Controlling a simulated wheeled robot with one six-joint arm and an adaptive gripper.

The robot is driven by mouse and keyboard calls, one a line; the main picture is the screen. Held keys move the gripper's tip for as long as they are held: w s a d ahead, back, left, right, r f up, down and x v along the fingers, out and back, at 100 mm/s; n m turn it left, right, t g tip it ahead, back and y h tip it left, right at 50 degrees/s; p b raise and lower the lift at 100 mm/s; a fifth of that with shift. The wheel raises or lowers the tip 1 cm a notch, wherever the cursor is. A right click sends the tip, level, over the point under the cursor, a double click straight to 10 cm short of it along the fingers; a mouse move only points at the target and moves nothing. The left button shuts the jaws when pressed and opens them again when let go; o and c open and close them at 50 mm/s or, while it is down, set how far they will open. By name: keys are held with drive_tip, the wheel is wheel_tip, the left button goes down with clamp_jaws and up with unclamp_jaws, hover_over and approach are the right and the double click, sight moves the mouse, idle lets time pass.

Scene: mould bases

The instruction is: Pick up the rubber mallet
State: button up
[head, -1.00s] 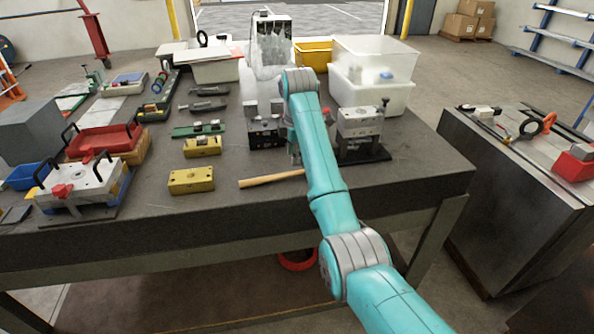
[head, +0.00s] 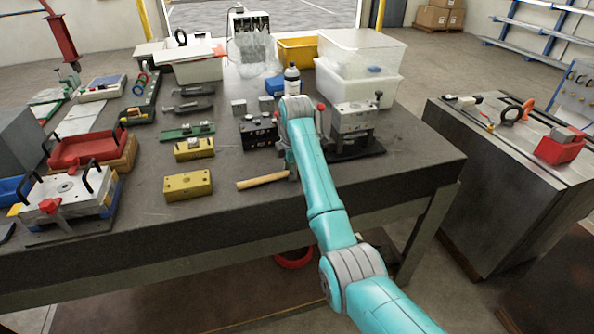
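A light wooden handle (head: 262,181), which looks like the rubber mallet's, lies on the dark table near its front edge. Its right end runs behind my teal arm, so the mallet's head is hidden. My arm reaches over the table from the lower right, and its wrist is just right of the handle.
A black mould block (head: 259,132) stands left of my wrist, and a metal mould base (head: 353,118) stands close on its right. Yellow blocks (head: 188,185) lie left of the handle. Clear and white bins (head: 358,88) stand behind. The table's front right is bare.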

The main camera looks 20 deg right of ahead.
clamp_jaws()
